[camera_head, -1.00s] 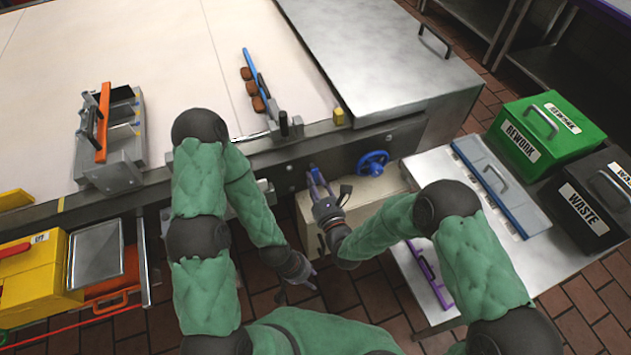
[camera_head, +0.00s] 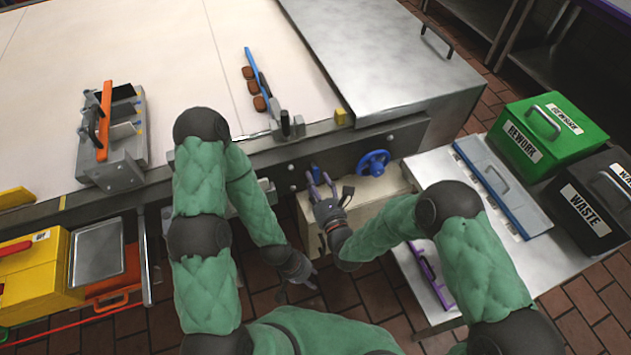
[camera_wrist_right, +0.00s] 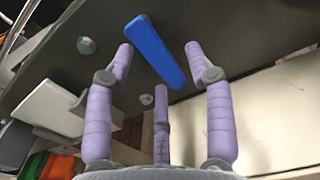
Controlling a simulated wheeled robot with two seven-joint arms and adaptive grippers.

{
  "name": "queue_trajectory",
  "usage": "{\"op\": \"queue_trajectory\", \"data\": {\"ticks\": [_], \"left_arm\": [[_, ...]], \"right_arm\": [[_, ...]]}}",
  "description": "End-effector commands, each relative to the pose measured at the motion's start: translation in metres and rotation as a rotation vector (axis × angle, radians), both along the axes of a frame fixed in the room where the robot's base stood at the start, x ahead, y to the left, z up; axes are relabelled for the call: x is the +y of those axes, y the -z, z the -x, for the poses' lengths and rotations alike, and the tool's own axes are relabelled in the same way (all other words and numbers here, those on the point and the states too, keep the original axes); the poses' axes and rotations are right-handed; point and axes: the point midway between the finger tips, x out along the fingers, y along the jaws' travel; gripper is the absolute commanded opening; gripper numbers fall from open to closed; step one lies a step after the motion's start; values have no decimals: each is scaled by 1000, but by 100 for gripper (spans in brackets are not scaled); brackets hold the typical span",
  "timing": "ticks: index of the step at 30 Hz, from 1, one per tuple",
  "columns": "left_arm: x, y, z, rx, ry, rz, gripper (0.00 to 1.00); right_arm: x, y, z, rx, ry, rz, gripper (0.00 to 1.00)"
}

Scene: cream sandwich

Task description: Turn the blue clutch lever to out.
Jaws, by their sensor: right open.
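The blue clutch lever (camera_head: 316,172) is on the dark front rail of the machine, left of the blue handwheel. In the right wrist view the lever (camera_wrist_right: 155,50) is a blue bar lying aslant, its upper end to the left and lower end to the right. My right gripper (camera_head: 321,188) is open just in front of it. In the wrist view its fingers stand on either side of the lever, with a third below, and visible gaps; none clearly touches it. My left gripper (camera_head: 306,277) hangs low, away from the machine; its fingers are too small to judge.
The blue handwheel (camera_head: 373,162) is close to the right of the lever. A cream box (camera_head: 375,190) sits below the rail. Bolt heads (camera_wrist_right: 86,45) show beside the lever. A steel side table (camera_head: 425,170) with green and black bins stands at right.

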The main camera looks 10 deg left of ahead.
Motion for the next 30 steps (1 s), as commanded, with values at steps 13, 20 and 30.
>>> {"op": "queue_trajectory", "data": {"ticks": [13,20,30], "left_arm": [[0,0,0,0,0,0,40],[0,0,0,0,0,0,40],[0,0,0,0,0,0,40]], "right_arm": [[-45,1,66,4,1,1,54],[-61,0,89,2,1,0,54],[-64,0,95,1,0,0,54]]}}
